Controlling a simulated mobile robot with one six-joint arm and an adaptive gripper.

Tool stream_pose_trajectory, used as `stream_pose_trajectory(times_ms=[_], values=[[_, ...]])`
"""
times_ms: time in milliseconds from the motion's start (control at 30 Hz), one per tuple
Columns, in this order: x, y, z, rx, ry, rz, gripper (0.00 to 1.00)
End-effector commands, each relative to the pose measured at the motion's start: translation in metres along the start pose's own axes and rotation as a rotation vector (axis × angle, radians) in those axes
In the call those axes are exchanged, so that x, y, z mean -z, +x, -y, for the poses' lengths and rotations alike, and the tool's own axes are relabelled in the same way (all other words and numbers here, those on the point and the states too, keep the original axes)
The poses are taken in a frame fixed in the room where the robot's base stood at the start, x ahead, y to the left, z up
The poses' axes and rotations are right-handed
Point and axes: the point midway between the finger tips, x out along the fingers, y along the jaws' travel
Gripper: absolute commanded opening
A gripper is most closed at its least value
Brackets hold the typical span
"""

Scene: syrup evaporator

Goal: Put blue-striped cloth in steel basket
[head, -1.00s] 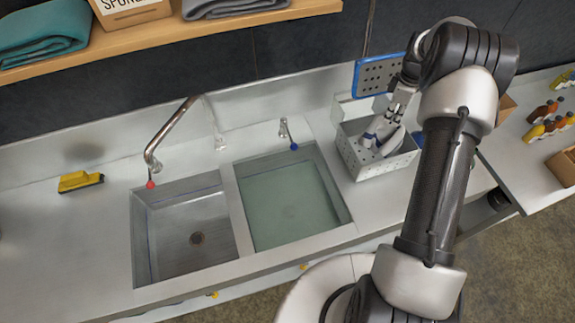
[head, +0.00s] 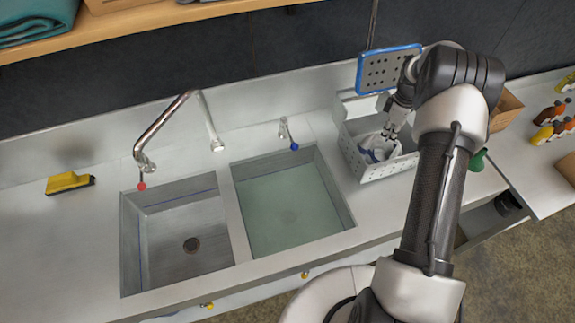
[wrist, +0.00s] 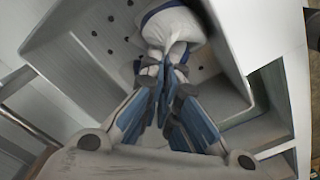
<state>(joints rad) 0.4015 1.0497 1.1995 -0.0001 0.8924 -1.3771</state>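The blue-striped cloth (head: 378,148), white with blue bands, is bunched inside the steel basket (head: 375,173), a perforated metal bin on the counter right of the sinks. My gripper (head: 388,131) reaches down into the basket from above. In the wrist view my gripper (wrist: 163,72) is shut on a gathered end of the cloth (wrist: 175,25). The rest of the cloth lies beyond the fingertips, over the perforated floor of the basket (wrist: 220,25). Whether the cloth rests on the floor is hard to tell.
A blue-framed perforated panel (head: 387,69) stands behind the basket. Two sinks are to the left, one empty (head: 180,225), one with greenish water (head: 290,205). A faucet (head: 170,125) arches over the empty one. Several bottles (head: 553,113) stand at far right.

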Motion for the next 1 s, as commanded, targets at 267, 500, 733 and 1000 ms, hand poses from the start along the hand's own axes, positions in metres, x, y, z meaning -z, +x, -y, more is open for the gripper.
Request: stream_pose_trajectory(times_ms=[267, 500, 733, 1000], values=[[0.0, 0.032, 0.0, 0.0, 0.0, 0.0, 0.0], [0.001, 0.054, 0.0, 0.0, 0.0, 0.0, 0.0], [0.001, 0.059, 0.0, 0.0, 0.0, 0.0, 0.0], [0.001, 0.058, 0.0, 0.0, 0.0, 0.0, 0.1]])
